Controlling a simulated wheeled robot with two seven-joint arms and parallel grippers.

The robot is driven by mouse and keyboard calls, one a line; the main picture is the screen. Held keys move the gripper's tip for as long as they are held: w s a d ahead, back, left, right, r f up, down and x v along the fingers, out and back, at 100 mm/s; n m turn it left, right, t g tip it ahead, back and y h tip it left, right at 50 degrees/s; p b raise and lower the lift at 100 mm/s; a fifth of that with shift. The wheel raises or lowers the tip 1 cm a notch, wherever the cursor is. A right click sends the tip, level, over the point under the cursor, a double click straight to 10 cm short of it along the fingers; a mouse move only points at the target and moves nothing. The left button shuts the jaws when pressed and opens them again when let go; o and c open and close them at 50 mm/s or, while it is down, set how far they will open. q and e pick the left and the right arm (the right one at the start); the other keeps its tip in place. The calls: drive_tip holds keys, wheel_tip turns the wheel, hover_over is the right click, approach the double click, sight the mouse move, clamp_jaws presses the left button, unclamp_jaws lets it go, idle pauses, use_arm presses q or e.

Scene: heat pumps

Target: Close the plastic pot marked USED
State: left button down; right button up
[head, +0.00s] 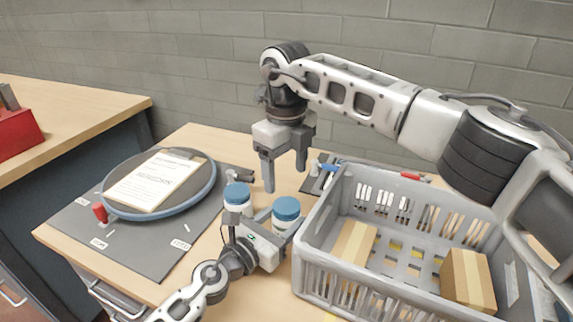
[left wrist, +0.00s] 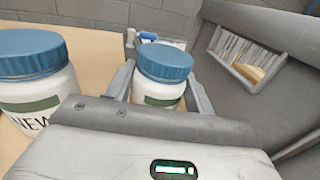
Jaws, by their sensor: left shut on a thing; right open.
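Two white plastic pots with blue lids stand side by side on the wooden bench. The left pot (left wrist: 38,88) reads NEW in the left wrist view; it also shows in the head view (head: 237,197). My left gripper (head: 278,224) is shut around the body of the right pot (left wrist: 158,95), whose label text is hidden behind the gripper. Its blue lid (head: 286,208) sits on top; I cannot tell whether it is tight. My right gripper (head: 286,170) is open and empty, pointing down, above and behind the pots.
A grey crate (head: 318,243) with cardboard boxes stands close to the right of the held pot. A grey mat (head: 150,262) with a round blue-rimmed tray (head: 214,184) and a clipboard (head: 158,182) lies left. Tools with blue and red handles lie behind the crate.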

sight(287, 205)
drive_tip(key=n, duration=0.4)
drive_tip(key=shift+r, duration=0.2)
drive_tip(key=n, duration=0.4)
drive_tip(key=shift+r, duration=0.15)
wheel_tip(287, 205, down, 8)
drive_tip(key=shift+f, duration=0.1)
